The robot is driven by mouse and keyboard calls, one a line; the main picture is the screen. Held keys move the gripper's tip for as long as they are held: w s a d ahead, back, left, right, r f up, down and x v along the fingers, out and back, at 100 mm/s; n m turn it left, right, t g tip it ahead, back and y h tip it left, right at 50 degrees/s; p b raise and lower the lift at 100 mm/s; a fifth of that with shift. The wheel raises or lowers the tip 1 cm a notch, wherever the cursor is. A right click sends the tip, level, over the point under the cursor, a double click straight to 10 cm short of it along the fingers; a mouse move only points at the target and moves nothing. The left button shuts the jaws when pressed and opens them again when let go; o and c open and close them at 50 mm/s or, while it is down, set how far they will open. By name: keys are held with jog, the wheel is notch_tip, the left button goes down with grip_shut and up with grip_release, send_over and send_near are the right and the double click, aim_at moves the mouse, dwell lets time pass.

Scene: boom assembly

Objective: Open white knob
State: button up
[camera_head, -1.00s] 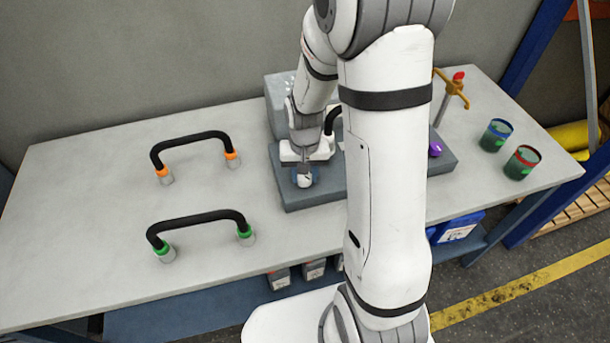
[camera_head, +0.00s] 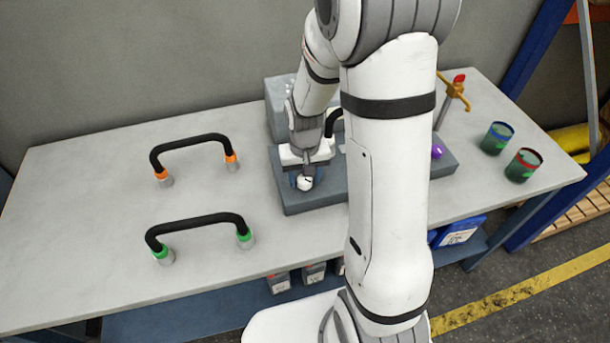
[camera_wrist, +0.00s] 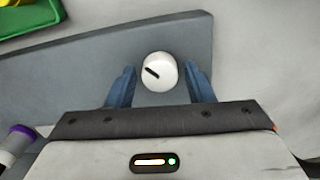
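The white knob (camera_wrist: 160,72) is round with a black pointer line slanting across its face. It sits on a grey panel block (camera_wrist: 60,76). In the wrist view my gripper (camera_wrist: 160,85) has its two blue fingers on either side of the knob. In the head view the knob (camera_head: 305,183) shows at the left end of the grey block, just below my gripper (camera_head: 304,175). My arm hides the middle of the block.
A purple knob (camera_head: 437,152) is at the block's right end. A tap with a red top (camera_head: 458,80) stands behind it. Two cups (camera_head: 497,137) are at the right. Two black hoses (camera_head: 195,142) arch over the table's left side. The table front is clear.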

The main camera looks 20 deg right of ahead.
aim_at(305, 179)
jog(key=shift+o, duration=0.8)
notch_tip(305, 179, up, 8)
jog(key=shift+f+b, duration=0.1)
jog(key=shift+b, duration=0.25)
